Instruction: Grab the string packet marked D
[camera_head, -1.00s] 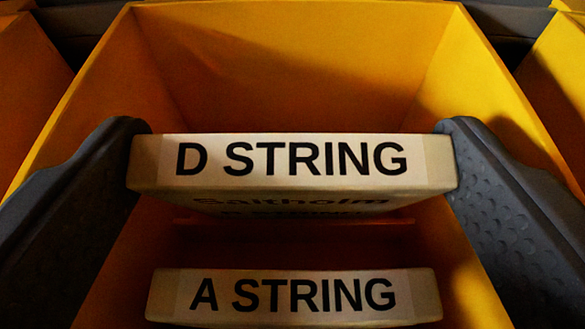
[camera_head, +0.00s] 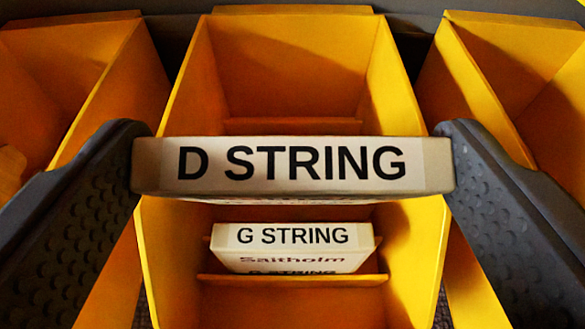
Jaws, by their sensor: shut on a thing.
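The packet marked D STRING (camera_head: 292,167) is a flat, pale box with black letters on its edge. It is level across the middle of the view. My gripper (camera_head: 292,160) is shut on it, with one dark, dimpled finger at each end of the box. The packet is above the yellow bin (camera_head: 420,250) and hides part of its inside. Another packet, marked G STRING (camera_head: 293,236), stands in the bin lower in the view, apart from my gripper.
A second yellow bin (camera_head: 95,60) stands at the left and a third (camera_head: 500,75) at the right, close beside the middle one. Ridges (camera_head: 292,280) cross the inside of the middle bin.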

